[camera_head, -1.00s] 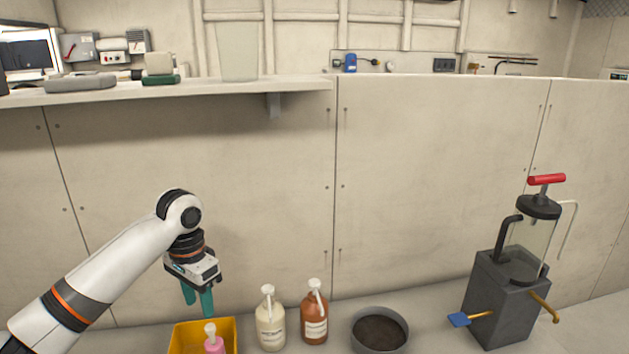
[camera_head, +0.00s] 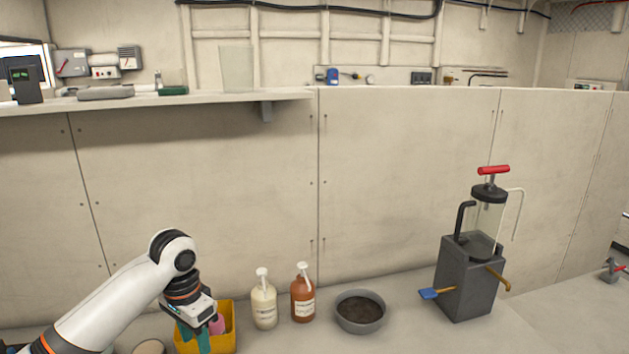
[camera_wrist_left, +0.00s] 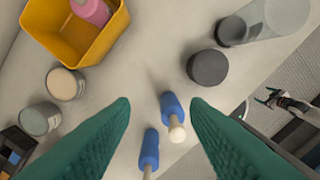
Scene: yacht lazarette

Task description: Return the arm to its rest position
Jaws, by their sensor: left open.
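My left gripper (camera_head: 192,342) hangs from the white arm at the lower left of the head view, in front of the left part of the yellow bin (camera_head: 230,338). In the left wrist view its teal fingers (camera_wrist_left: 160,108) are spread, with nothing held between them. Two blue-handled tools (camera_wrist_left: 171,108) lie on the worktop below, seen through the gap. The yellow bin, with a pink bottle (camera_wrist_left: 92,10) in it, is apart at the upper left there. What looks like my right gripper (camera_wrist_left: 268,98) shows small at the right edge, beyond the worktop; its opening is unclear.
A cream pump bottle (camera_head: 264,306), a brown pump bottle (camera_head: 303,300) and a grey bowl (camera_head: 360,322) stand right of the bin. A pump unit (camera_head: 468,280) stands farther right. Two round jars (camera_wrist_left: 65,84) are near the bin. A shelf (camera_head: 215,99) runs along the wall above.

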